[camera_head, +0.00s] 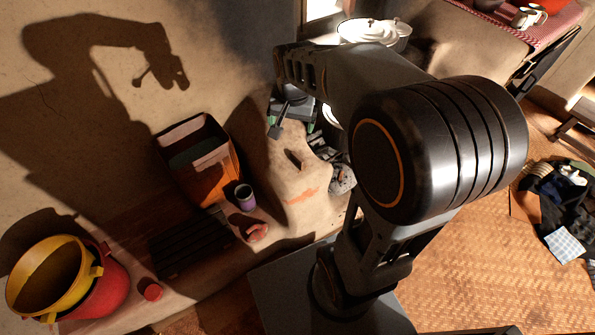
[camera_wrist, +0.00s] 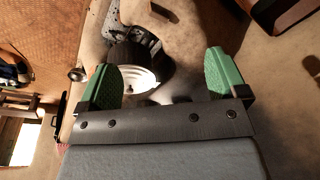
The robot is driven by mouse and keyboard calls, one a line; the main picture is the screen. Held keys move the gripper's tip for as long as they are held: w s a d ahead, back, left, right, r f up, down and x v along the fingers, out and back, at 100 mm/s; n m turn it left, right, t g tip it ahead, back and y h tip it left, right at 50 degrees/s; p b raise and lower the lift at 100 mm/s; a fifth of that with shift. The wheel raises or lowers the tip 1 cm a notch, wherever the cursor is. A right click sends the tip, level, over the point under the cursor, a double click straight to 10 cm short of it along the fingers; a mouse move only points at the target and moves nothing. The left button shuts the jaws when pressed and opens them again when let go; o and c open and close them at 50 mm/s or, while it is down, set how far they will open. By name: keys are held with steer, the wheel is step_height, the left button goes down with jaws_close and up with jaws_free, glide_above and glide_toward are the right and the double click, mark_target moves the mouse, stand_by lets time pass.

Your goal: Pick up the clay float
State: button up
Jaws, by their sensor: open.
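A small reddish clay-coloured piece (camera_head: 257,232) lies on the low ledge beside the purple cup; it looks like the clay float, but it is too small to be sure. My gripper (camera_head: 292,124) is above the mud hearth, up and to the right of that piece and well apart from it. In the wrist view my gripper (camera_wrist: 164,76) has its green fingers wide apart with nothing held. A dark pot with a pale, ribbed top (camera_wrist: 142,66) shows beyond and between the fingers. I cannot make out the float in the wrist view.
An orange bin (camera_head: 215,178), a purple cup (camera_head: 245,198), a dark slatted rack (camera_head: 185,245), a small red pot (camera_head: 152,290) and a yellow basket (camera_head: 45,278) crowd the ledge. The mud hearth (camera_head: 290,180) rises behind.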

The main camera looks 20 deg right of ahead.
mark_target(297, 161)
steer(key=shift+o, duration=0.7)
steer(key=w+d+f+m+b, duration=0.2)
steer(key=w+f+b, duration=0.1)
steer(key=f, duration=0.4)
steer(key=w+d+f+m+g+b, duration=0.1)
steer(key=w+d+f+m+b, duration=0.1)
steer(key=w+f, duration=0.3)
steer(key=w+d+f+m+g+b, duration=0.1)
steer(key=w+d+f+m+b, duration=0.1)
steer(key=f, duration=0.8)
steer(key=w+m+b, duration=0.1)
steer(key=w+b, duration=0.1)
steer(key=shift+d+m+b, duration=0.2)
steer(key=shift+m+b, duration=0.1)
steer(key=shift+b, duration=0.05)
steer(key=f+b, duration=0.1)
steer(key=f, duration=0.3)
steer(key=f+b, duration=0.1)
steer(key=f, duration=0.3)
steer(key=shift+w+d+f, duration=0.15)
steer(key=shift+d, duration=0.05)
steer(key=shift+f+b, duration=1.25)
steer(key=shift+f, duration=1.9)
steer(key=shift+c, duration=0.3)
steer(key=c, duration=0.9)
